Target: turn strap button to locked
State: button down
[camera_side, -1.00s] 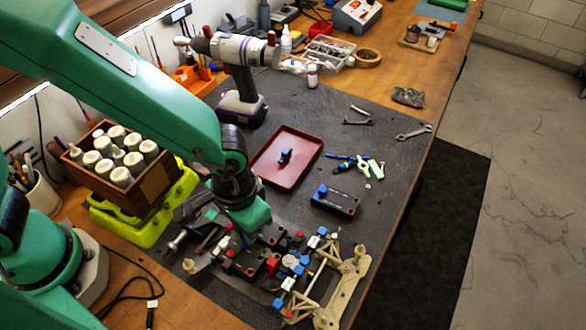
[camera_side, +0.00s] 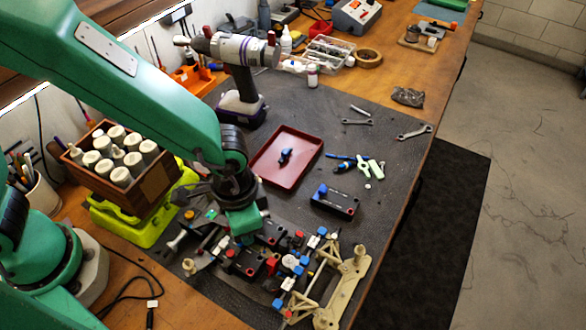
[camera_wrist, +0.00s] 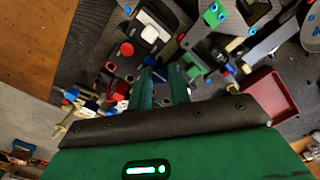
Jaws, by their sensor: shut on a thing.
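The racecar chassis (camera_side: 318,284) lies at the bottom middle of the side view, with a pale frame, dark blocks and small red, blue and white parts. My gripper (camera_wrist: 161,70) is low over its left part, and its fingers point down among the dark blocks. The fingers stand a small gap apart in the wrist view and are shut on a small part, which I take as the strap button. That part is mostly hidden by the fingers, so its turn position cannot be read. In the side view my arm hides the fingertips.
A red tray (camera_side: 272,172) with a small blue-topped part lies behind the car. A loose dark block (camera_side: 335,200) and pliers (camera_side: 347,160) lie to the right. A wooden bottle crate (camera_side: 120,165) stands close on the left. The mat between tray and drill is clear.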

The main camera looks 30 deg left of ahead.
jog(key=c, duration=1.6)
grip_release()
jog(key=shift+r, duration=0.1)
jog(key=shift+r, duration=3.85)
